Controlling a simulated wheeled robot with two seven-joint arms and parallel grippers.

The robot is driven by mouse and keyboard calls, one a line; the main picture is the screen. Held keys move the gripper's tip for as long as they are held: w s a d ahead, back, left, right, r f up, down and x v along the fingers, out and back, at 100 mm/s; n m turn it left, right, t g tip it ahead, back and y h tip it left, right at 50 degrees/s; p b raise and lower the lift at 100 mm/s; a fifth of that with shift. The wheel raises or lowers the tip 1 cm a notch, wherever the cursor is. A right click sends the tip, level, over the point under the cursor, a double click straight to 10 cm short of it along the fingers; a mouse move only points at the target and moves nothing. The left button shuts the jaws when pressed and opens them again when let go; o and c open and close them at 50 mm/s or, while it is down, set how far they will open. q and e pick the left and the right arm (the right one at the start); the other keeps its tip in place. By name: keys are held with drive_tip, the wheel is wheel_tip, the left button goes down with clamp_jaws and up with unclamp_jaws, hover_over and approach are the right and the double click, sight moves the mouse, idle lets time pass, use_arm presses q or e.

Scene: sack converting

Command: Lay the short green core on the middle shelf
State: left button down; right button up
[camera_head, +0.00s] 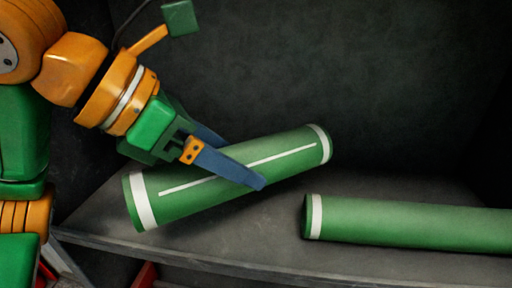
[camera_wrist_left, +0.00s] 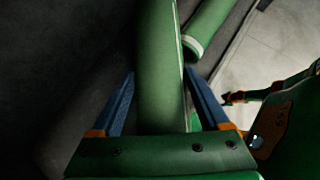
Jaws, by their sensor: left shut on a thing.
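A green core (camera_head: 185,197) with a white band at each end and a white stripe along its side is held over the grey shelf (camera_head: 270,235). It lies at a slant, its far right end higher in the picture. My left gripper (camera_head: 243,165) is shut across its middle, one blue finger in front and the other mostly hidden behind. In the left wrist view the core (camera_wrist_left: 160,65) runs between the two fingers (camera_wrist_left: 158,95). Whether its lower end touches the shelf I cannot tell. My right gripper is not in view.
A second green core (camera_head: 410,222) with a white band lies on the shelf at the right and runs out of the picture. It also shows in the left wrist view (camera_wrist_left: 205,30). The shelf's front edge (camera_head: 200,259) crosses below. A dark back panel (camera_head: 350,80) stands behind.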

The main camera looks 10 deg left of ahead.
sight(155, 197)
use_arm(q)
drive_tip(key=w+f, duration=0.1)
drive_tip(key=w+a+f, duration=0.1)
drive_tip(key=w+f, duration=0.1)
drive_tip(key=w+a+f, duration=0.1)
drive_tip(key=f, duration=0.1)
drive_tip(key=shift+w, duration=0.25)
wheel_tip(155, 197, down, 3)
drive_tip(key=shift+s+r, duration=0.1)
drive_tip(key=shift+s, duration=0.15)
unclamp_jaws()
drive_tip(key=shift+f, duration=0.2)
drive_tip(key=v, duration=1.2)
drive_tip(key=shift+p, duration=0.3)
